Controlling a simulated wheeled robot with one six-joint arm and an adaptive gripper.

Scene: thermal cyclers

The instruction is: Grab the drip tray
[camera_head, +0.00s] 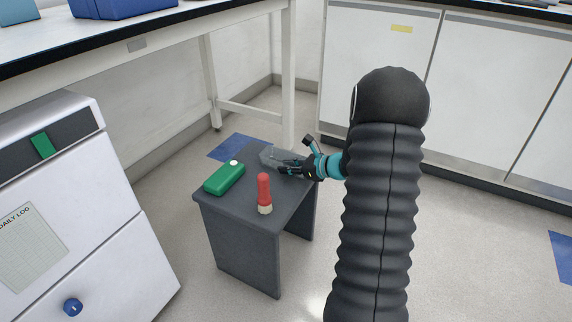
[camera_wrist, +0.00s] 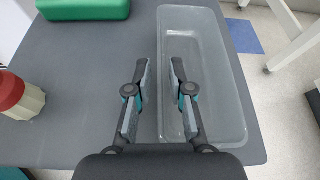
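The drip tray is a long, shallow, translucent grey tray (camera_wrist: 225,95) lying on a small dark grey stool. In the head view the drip tray (camera_head: 268,157) sits at the stool's back edge, partly behind my fingers. My gripper (camera_wrist: 161,70) is open. In the wrist view its left finger shows outside the tray's left long wall and its right finger over the tray's inside, with the wall between them. In the head view my gripper (camera_head: 286,167) reaches in from the right. I cannot tell whether either finger touches the wall.
The dark grey stool (camera_head: 236,187) also holds a green box (camera_head: 225,178) with a white round top and a red bottle with a cream base (camera_head: 264,192). A bench leg (camera_head: 288,80) stands behind. A white cabinet (camera_head: 70,210) is at left. Floor to the right is clear.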

